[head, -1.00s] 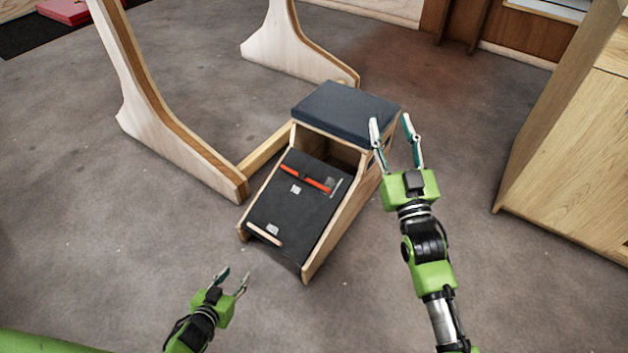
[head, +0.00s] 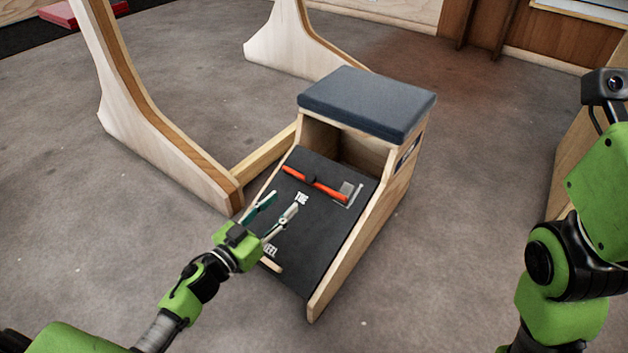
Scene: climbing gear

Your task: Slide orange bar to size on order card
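The orange bar (head: 328,189) lies across the upper part of a sloped black board (head: 318,235) in a wooden frame. A small dark block sits on the bar near its left part. A grey card-like patch (head: 347,189) with a pale scale lies at the bar's right end; its marks are too small to read. White lettering "TOE" shows mid-board, and partly hidden lettering ending in "EEL" shows lower down. My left gripper (head: 276,207) is open and empty over the board's left side, below the bar. My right arm is at the right edge; its gripper is out of view.
A dark padded seat (head: 367,103) tops the wooden unit above the board. A curved wooden upright (head: 150,125) stands to the left, joined by a low beam (head: 265,157). A wooden cabinet (head: 567,165) stands at the right. Grey floor lies clear in front.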

